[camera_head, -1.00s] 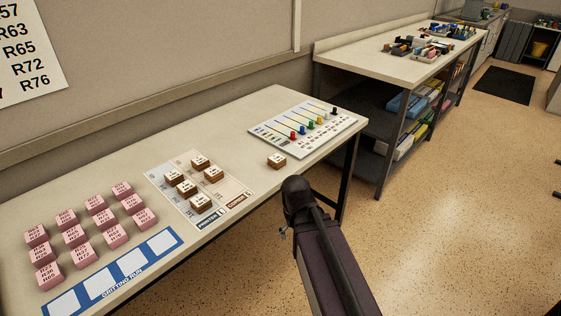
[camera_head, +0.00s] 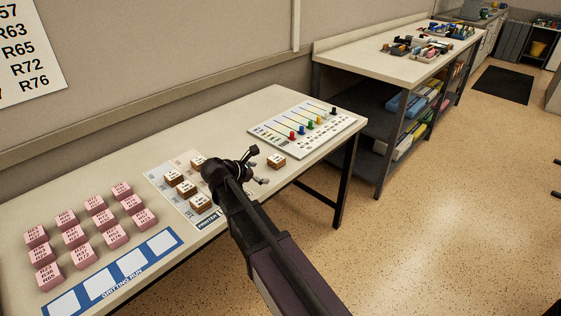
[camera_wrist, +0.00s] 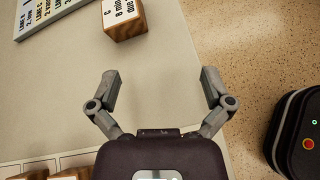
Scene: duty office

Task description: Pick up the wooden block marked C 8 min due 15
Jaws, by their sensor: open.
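The wooden block marked C 8 min due 15 (camera_wrist: 124,17) has a white label on top and brown wooden sides. It sits alone on the table near its front edge, at the top of the wrist view, and also shows in the head view (camera_head: 276,161). My gripper (camera_wrist: 158,80) is open and empty. In the wrist view its two fingers are spread apart, short of the block, with bare tabletop between them. In the head view my gripper (camera_head: 258,166) is just left of the block, its fingers pointing towards it.
Several similar blocks (camera_head: 186,187) stand on a printed sheet behind and left of my gripper, partly hidden by it. A board with coloured pegs (camera_head: 305,131) lies beyond the block. Pink blocks (camera_head: 95,204) and a blue-bordered strip (camera_head: 132,263) occupy the table's left part.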

